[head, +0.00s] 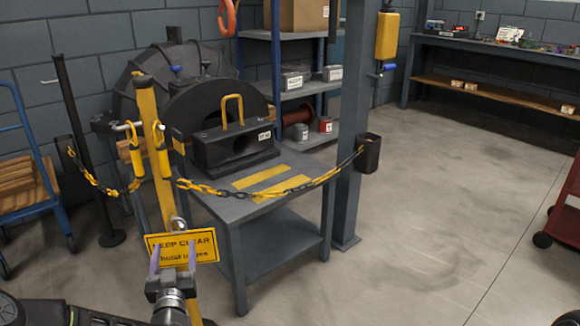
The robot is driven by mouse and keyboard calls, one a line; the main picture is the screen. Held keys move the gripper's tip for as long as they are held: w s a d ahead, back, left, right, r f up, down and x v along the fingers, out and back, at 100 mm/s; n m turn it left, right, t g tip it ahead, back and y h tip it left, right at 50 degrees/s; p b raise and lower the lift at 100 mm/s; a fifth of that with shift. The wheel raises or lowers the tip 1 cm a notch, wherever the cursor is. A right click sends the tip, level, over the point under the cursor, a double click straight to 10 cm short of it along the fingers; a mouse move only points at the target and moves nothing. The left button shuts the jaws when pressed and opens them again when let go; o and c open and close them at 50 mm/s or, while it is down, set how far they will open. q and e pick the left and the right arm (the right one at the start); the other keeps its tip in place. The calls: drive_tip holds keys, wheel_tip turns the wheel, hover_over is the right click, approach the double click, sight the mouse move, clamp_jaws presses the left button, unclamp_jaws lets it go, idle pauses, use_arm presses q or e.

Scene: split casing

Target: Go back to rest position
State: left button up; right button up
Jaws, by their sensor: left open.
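My left gripper (173,256) shows at the lower left, its arm coming in from the bottom left corner. Its two purplish fingers are apart and point upward. They overlap the lower part of a yellow "KEEP CLEAR" sign (205,240) in the picture; I cannot tell whether they touch it. Behind it stands a dark split casing: a black block with a yellow handle (233,110) on a grey table (225,208), against a large round housing (135,95). My right gripper is not in view.
A yellow post (150,130) and a yellow-black chain (290,190) stand before the table. A blue-grey column (350,110) is right of it. A blue cart (35,205) is at left, a red one (567,210) at right. The floor between is clear.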

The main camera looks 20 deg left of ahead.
use_arm(q)
drive_tip(key=s+d+f+n+g+h, duration=0.1)
drive_tip(key=s+d+f+g+h, duration=0.15)
drive_tip(key=d+f, duration=0.4)
drive_tip(key=s+d+f+g+h, duration=0.1)
drive_tip(key=d+f+g+h, duration=0.15)
drive_tip(key=f, duration=0.65)
drive_tip(key=s+d+f+n+g+h, duration=0.1)
drive_tip(key=s+d+f+g+h, duration=0.15)
drive_tip(key=d+f, duration=0.35)
drive_tip(key=s+d+f+m+g+h, duration=0.2)
drive_tip(key=s+d+f+g, duration=0.3)
drive_tip(key=s+d, duration=0.55)
drive_tip(key=s+d+f+m+g+h, duration=0.35)
drive_tip(key=s+d+f, duration=0.35)
drive_tip(key=s+d, duration=0.3)
wheel_tip(320, 180, up, 33)
drive_tip(key=s+d+g+p, duration=0.1)
drive_tip(key=d+p, duration=0.2)
drive_tip(key=p, duration=3)
drive_tip(key=shift+s+r, duration=0.2)
drive_tip(key=shift+s, duration=0.15)
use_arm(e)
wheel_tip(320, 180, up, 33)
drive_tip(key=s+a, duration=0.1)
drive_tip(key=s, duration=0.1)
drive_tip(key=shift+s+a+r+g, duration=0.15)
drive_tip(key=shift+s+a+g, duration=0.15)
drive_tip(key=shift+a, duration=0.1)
